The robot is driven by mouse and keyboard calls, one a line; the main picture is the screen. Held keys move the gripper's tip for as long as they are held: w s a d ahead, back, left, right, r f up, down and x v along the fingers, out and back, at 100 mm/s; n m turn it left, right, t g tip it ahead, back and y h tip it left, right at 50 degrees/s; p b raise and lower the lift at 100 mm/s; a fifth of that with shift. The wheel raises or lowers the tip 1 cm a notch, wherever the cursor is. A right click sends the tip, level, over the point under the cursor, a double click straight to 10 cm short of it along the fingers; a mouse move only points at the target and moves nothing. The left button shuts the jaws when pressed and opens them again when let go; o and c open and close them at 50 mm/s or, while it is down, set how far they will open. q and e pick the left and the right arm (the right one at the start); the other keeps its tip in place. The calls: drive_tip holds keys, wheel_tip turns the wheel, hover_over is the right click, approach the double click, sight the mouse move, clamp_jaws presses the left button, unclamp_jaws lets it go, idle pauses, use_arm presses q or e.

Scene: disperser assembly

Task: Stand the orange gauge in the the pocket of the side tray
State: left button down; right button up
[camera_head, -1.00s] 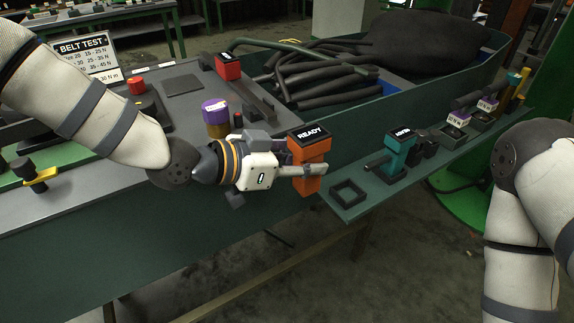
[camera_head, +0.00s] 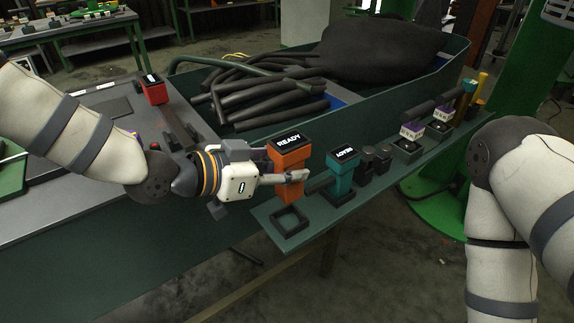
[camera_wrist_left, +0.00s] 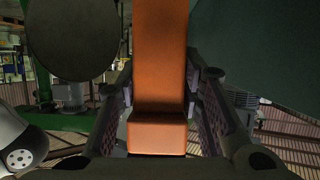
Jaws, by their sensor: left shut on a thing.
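The orange gauge (camera_head: 282,187) has a black top face reading READY and stands upright in my left gripper (camera_head: 297,176), which is shut on it. In the left wrist view the orange gauge (camera_wrist_left: 159,60) runs between the two fingers (camera_wrist_left: 160,110). The green side tray (camera_head: 262,212) lies below and to the right. Its empty square pocket (camera_head: 289,223) is near the tray's near-left end, just below the gauge in the picture. The gauge's lower end appears above the pocket; the exact gap cannot be told. My right gripper is not seen; only my right arm shows at the right.
A teal gauge (camera_head: 342,172) stands on the tray just right of the orange one. Dark fittings (camera_head: 375,160) and purple-and-white labelled parts (camera_head: 411,132) stand farther along. A green bin of black hoses (camera_head: 270,100) lies behind.

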use_arm(q)
drive_tip(key=shift+r, duration=0.15)
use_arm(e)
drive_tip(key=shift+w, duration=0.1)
use_arm(q)
drive_tip(key=shift+f+b, duration=0.95)
drive_tip(key=shift+f, duration=3.45)
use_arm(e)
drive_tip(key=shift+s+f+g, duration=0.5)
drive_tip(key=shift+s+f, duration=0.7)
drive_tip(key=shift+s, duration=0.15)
use_arm(q)
drive_tip(key=c, duration=1)
unclamp_jaws()
drive_tip(key=shift+c, duration=0.2)
drive_tip(key=shift+f, duration=0.1)
drive_tip(key=v, duration=1.2)
